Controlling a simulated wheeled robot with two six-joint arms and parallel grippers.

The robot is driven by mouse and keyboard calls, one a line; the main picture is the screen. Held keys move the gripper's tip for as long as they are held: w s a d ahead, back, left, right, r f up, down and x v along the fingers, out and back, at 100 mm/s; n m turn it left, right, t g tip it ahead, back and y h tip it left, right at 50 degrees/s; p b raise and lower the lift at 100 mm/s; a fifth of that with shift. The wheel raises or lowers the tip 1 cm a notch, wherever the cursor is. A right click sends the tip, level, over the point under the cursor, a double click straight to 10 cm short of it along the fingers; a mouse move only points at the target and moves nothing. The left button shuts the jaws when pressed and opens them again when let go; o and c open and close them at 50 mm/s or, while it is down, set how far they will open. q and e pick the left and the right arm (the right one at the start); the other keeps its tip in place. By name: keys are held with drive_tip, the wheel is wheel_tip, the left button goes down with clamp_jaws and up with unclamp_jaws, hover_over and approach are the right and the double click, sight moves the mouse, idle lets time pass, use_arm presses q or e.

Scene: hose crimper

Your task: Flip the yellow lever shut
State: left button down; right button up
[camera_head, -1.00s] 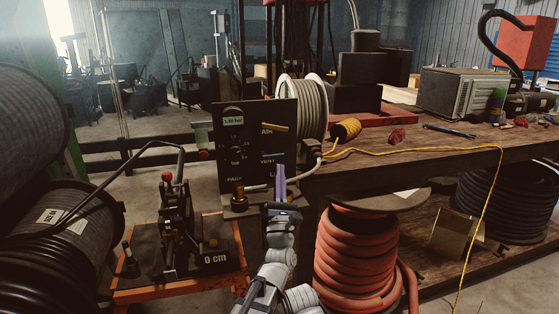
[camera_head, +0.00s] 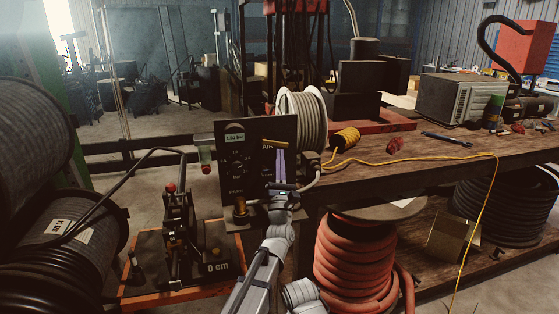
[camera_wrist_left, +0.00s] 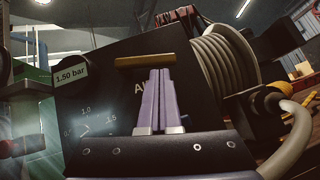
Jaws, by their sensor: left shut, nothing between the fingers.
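The yellow lever (camera_head: 276,143) is a short bar on the upper right of the dark control panel (camera_head: 232,165). It lies about level, and in the left wrist view the lever (camera_wrist_left: 145,61) runs across just above the fingertips. My left gripper (camera_head: 280,154) is shut and empty, with its pale purple fingers pointing up in front of the panel. In the left wrist view the fingertips (camera_wrist_left: 160,72) sit just below the lever's right half; I cannot tell whether they touch it. The fingers partly hide the AIR label. My right gripper does not show.
A pressure display (camera_wrist_left: 71,75) reads 1.50 bar above a dial. A grey hose reel (camera_head: 302,118) stands right behind the panel, by the wooden bench (camera_head: 420,165). The crimper (camera_head: 178,235) on its orange stand is at lower left. An orange hose coil (camera_head: 355,262) is at lower right.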

use_arm(q)
drive_tip(key=shift+w+d+r+n+y+p, duration=0.2)
drive_tip(key=shift+d+r+n+y, duration=0.1)
drive_tip(key=shift+n+y, duration=0.25)
drive_tip(key=shift+w+d+r+n+y+p, duration=0.1)
drive_tip(key=shift+d+r+n+y+p, duration=0.2)
drive_tip(key=shift+n, duration=0.35)
drive_tip(key=shift+s+y, duration=0.1)
drive_tip(key=shift+y, duration=0.15)
drive_tip(key=shift+r, duration=0.2)
